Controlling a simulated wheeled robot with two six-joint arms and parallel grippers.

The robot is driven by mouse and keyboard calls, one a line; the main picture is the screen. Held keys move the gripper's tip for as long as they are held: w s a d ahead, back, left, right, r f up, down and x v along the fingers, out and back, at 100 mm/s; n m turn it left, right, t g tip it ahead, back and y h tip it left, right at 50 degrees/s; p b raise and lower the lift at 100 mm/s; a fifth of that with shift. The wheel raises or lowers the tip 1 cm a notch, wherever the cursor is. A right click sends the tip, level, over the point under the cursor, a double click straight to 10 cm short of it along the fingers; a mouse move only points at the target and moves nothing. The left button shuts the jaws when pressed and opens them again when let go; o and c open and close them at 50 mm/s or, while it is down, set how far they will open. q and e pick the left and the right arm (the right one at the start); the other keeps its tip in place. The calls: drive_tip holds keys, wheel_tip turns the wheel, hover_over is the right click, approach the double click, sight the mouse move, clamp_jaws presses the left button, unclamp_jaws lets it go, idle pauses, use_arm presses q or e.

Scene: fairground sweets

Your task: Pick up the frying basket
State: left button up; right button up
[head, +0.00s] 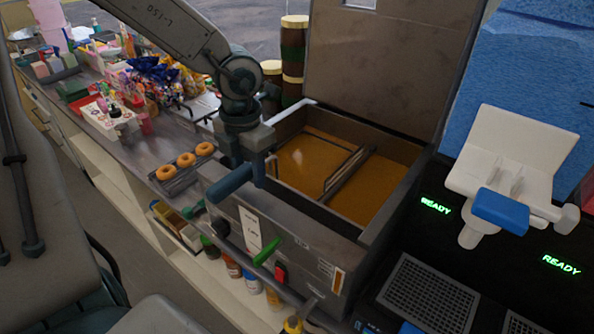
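The fryer (372,243) stands in the middle of the head view, its open vat (300,160) full of orange-brown oil. Metal bars (348,175) cross the vat. I cannot tell whether they belong to the frying basket, and no full basket shows. A thick blue handle (230,182) sticks out over the fryer's front left edge. My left gripper (250,172) points down at this edge, right by the handle. Whether its fingers touch or close on the handle cannot be told. My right gripper is not in view.
Doughnuts (186,160) lie on a rack left of the fryer. Sweets bags (150,82) crowd the counter behind. The raised brown lid (395,60) stands behind the vat. A white waffle iron (505,165) with a blue handle is at right.

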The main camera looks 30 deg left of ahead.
use_arm(q)
clamp_jaws()
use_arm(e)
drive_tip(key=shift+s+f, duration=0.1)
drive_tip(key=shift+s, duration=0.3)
use_arm(q)
drive_tip(key=shift+r, duration=0.15)
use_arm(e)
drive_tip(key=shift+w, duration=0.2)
